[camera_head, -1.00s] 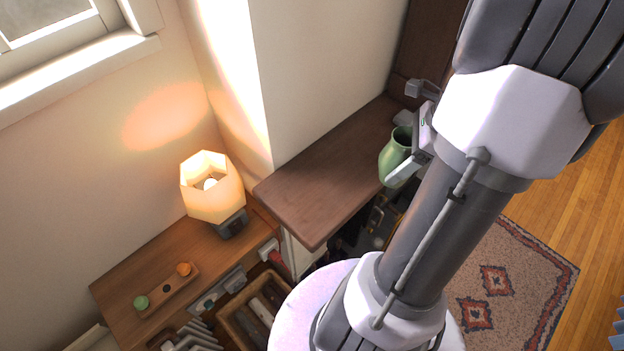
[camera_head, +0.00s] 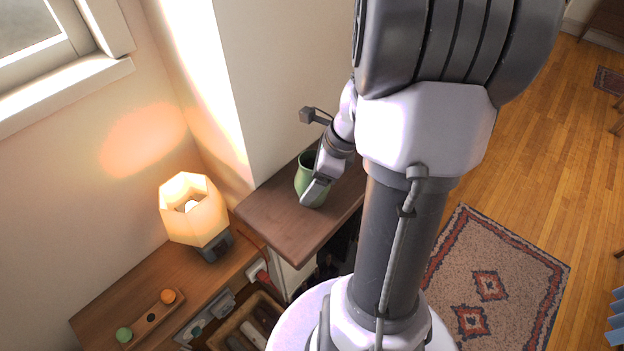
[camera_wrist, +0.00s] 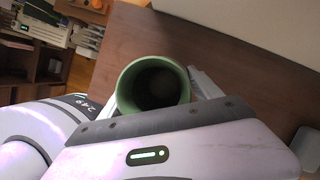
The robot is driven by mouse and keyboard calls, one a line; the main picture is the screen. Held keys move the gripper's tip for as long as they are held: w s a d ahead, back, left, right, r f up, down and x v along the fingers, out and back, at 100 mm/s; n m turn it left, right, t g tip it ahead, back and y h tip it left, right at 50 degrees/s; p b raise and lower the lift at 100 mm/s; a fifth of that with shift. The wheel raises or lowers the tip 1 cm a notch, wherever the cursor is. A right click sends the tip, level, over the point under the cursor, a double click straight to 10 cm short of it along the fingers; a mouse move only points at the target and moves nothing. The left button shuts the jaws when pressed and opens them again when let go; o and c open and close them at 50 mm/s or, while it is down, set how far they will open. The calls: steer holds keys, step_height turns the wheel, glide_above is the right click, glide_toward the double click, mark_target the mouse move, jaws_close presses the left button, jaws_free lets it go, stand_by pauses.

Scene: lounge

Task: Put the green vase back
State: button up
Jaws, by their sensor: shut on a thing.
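The green vase (camera_head: 311,183) is upright in my gripper (camera_head: 322,182), over the brown wooden shelf (camera_head: 275,215) beside the wall corner. In the wrist view the vase's round open mouth (camera_wrist: 154,85) faces the camera, and a finger shows on each side of it. The gripper is shut on the vase. Part of the vase is hidden behind a finger in the head view. I cannot tell whether its base touches the shelf top. The shelf's bare top also shows in the wrist view (camera_wrist: 235,75).
A lit lamp (camera_head: 194,211) stands on a lower wooden table (camera_head: 100,311) to the left, with a small tray of coloured balls (camera_head: 150,318). The wall rises behind the shelf. The shelf's left end is bare. A patterned rug (camera_head: 495,285) lies on the floor at right.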

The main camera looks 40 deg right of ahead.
steer(key=shift+f, duration=0.15)
steer(key=o, duration=1.9)
